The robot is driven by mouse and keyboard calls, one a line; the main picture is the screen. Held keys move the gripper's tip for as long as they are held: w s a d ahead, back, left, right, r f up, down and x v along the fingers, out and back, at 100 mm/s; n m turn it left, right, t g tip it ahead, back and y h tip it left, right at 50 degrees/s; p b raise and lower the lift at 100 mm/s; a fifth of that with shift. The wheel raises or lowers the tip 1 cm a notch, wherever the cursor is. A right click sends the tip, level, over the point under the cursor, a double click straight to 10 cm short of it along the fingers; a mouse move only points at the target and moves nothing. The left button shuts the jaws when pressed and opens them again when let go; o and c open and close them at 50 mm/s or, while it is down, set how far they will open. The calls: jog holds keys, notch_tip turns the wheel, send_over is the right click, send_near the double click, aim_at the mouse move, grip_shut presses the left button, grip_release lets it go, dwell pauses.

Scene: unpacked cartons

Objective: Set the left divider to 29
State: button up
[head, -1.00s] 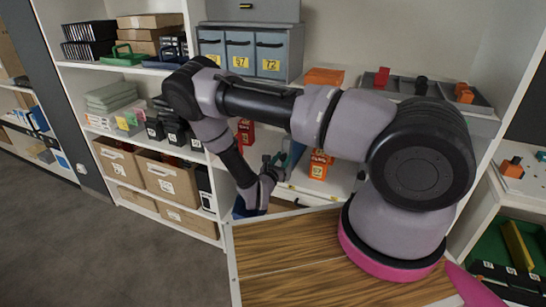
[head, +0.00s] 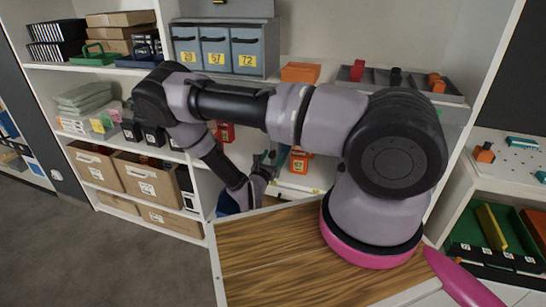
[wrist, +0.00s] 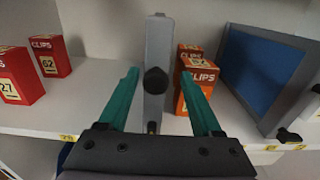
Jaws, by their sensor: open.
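A grey divider (wrist: 160,45) with a black knob (wrist: 155,80) stands upright on a white shelf, seen almost edge-on in the wrist view. My gripper (wrist: 158,74) is open, with one teal finger on each side of the divider and the knob between them. Neither finger clearly touches it. A second divider (wrist: 268,75), a blue panel in a grey frame, stands to the right. Small yellow labels (wrist: 68,138) sit along the shelf's front edge; I cannot read them surely. In the head view my gripper (head: 268,160) is at the middle shelf, partly hidden by my arm.
Red clips boxes (wrist: 52,62) marked 62 and 27 stand left of the divider. Orange clips boxes (wrist: 200,75) stand close on its right, near the right finger. Grey bins (head: 217,50) and a grey tray (head: 407,86) are on the shelf above. Bare shelf lies between the red boxes and divider.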

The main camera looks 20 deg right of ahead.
jog(key=v, duration=1)
jog(key=shift+s, duration=0.15)
jog(key=s+d+r+m+g, duration=0.3)
jog(key=d+r+m+g, duration=0.1)
jog(key=r+m+g, duration=0.55)
jog(key=s+d+r+m+g, duration=0.25)
jog(key=r+m+g, duration=0.35)
jog(key=r+m, duration=0.55)
jog(key=s+r+m+t+y, duration=0.2)
jog(key=s+r+m+y, duration=0.1)
jog(key=r, duration=0.6)
jog(key=s+a+r+m+t+y, duration=0.1)
jog(key=s+r+m+t+y, duration=0.2)
jog(key=r, duration=0.6)
jog(key=s+a+r+m+t+y, duration=0.1)
jog(key=s+r+m+t+y, duration=0.2)
jog(key=r, duration=0.7)
jog(key=s+m+y, duration=0.2)
jog(key=m+y, duration=0.1)
jog(key=shift+s+y, duration=0.25)
jog(key=shift+y, duration=0.05)
jog(key=shift+d, duration=0.1)
